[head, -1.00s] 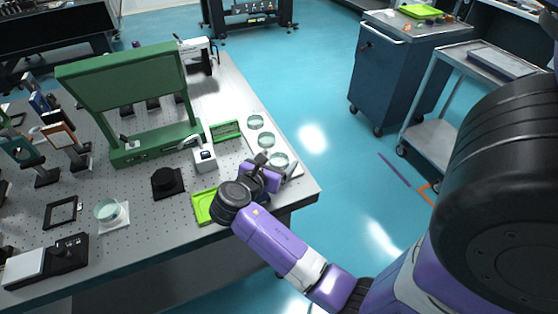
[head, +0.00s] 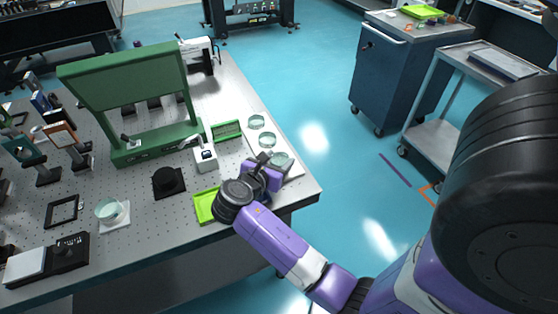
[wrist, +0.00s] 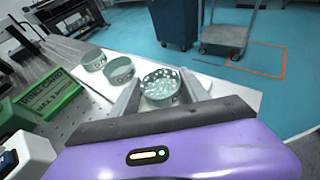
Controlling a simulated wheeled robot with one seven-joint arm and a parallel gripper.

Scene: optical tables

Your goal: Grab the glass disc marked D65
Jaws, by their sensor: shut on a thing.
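Three round, pale green glass discs stand in a row on a white mat near the table's right edge. In the head view the far disc (head: 257,121) and the middle disc (head: 267,139) stand free. The near disc (head: 283,159) is at my gripper (head: 270,163). In the wrist view this near disc (wrist: 161,85) sits between the two fingers of my gripper (wrist: 158,92), which are shut on it. Dark marks show on the discs' sides, too small to read surely. The fingers hide part of the held disc's sides.
A lime green tray (head: 205,206) lies left of my gripper, and a green slotted box (head: 226,130) and a white device (head: 205,158) stand behind it. A large green frame (head: 125,90) rises farther back. Right of the table edge is open floor (head: 325,190).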

